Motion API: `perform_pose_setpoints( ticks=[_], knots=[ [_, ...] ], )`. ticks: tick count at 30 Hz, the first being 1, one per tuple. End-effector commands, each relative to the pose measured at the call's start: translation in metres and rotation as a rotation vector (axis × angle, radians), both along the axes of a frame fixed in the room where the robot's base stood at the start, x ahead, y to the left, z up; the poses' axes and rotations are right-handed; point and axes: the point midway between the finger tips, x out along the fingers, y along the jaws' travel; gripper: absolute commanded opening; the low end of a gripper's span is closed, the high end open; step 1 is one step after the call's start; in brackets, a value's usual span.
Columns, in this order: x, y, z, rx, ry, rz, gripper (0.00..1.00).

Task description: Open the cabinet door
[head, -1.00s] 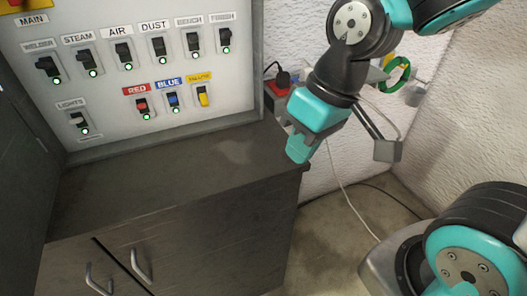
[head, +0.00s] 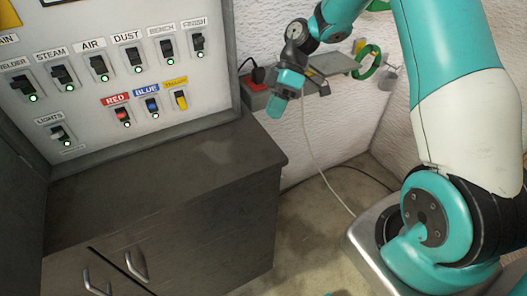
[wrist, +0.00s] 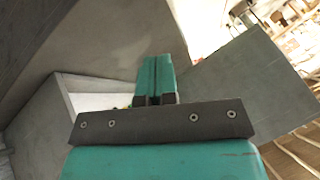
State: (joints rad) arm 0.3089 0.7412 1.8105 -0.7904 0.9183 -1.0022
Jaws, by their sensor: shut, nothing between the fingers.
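The low dark cabinet (head: 215,235) stands at the lower left of the head view. Its two front doors (head: 70,275) look closed, with a thin gap between them. A left curved handle (head: 95,284) and a right curved handle (head: 136,265) stand side by side near that gap. My gripper (head: 274,112) is up beyond the cabinet's far right corner, well away from the handles. In the wrist view its two teal fingers (wrist: 155,78) are together with nothing between them. The lower parts of the doors are cut off by the picture edge.
A switch panel (head: 215,70) stands at the back of the cabinet top (head: 185,170), which is bare. A grey shelf (head: 335,64) with a green ring (head: 367,62) is on the white wall. A cable (head: 320,170) runs down to the floor. Floor right of the cabinet is open.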

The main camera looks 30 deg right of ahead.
Motion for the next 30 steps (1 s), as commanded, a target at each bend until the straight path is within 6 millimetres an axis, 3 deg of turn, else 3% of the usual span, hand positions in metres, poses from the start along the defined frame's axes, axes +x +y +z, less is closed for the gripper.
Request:
perform_pose_setpoints(
  ticks=[13,21,30],
  knots=[
    [-0.027,0.050,-0.069,-0.003,0.008,0.000,0.00],
    [-0.057,0.063,-0.067,-0.004,0.004,-0.002,0.00],
    [-0.061,0.064,-0.070,-0.004,0.001,-0.003,0.00]
  ],
)
